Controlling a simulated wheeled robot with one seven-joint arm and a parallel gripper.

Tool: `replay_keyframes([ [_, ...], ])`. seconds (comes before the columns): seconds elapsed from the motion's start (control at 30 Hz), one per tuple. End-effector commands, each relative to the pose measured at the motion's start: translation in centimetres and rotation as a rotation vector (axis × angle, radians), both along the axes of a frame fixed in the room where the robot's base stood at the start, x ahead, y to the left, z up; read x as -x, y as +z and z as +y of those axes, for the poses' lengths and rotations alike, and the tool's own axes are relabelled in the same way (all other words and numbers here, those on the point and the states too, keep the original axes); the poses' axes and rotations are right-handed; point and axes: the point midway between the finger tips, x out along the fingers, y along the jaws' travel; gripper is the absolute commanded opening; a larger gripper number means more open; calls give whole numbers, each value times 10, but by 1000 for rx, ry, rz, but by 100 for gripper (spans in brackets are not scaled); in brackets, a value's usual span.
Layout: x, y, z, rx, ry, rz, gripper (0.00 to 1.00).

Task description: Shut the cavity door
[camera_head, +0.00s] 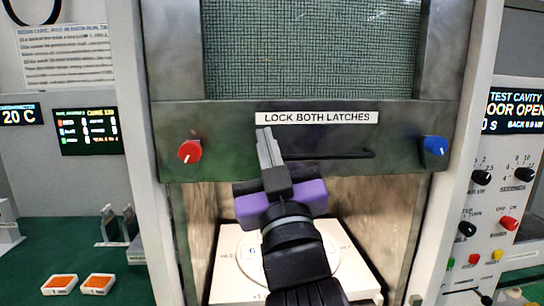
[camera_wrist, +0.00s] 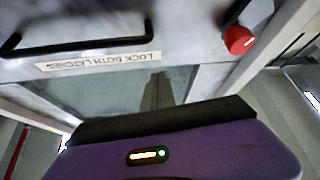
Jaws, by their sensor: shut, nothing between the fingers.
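The cavity door (camera_head: 215,125) is a grey metal panel with a mesh window (camera_head: 310,50). It is raised, and the cavity (camera_head: 375,215) shows open beneath it. A label on it reads "LOCK BOTH LATCHES". A black bar handle (camera_head: 345,154) runs along its lower part; it also shows in the wrist view (camera_wrist: 85,47). A red latch knob (camera_head: 189,151) is at the left and a blue latch knob (camera_head: 435,146) at the right. My gripper (camera_head: 267,145) is shut and empty, in front of the door's lower part near the handle's left end. Contact cannot be told.
A white plate (camera_head: 345,262) lies in the cavity below my arm. The right-hand panel display (camera_head: 515,110) reads "DOOR OPEN", beside several knobs. Two orange-topped white trays (camera_head: 60,284) sit on the green surface (camera_head: 40,250) at left. Frame posts (camera_head: 140,150) flank the door.

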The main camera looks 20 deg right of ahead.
Motion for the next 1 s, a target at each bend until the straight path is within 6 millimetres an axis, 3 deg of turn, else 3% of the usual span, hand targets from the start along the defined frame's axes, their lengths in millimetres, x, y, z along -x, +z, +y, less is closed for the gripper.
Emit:
replay_keyframes([
  [0.1, -16, 12, -4, 0, -2, 0, 0],
  [0.2, -16, -10, -7, 0, -2, 6, 0],
  [0.4, -18, -27, -12, -1, -1, 3, 0],
  [1.0, -18, -38, -15, -1, -1, 2, 0],
])
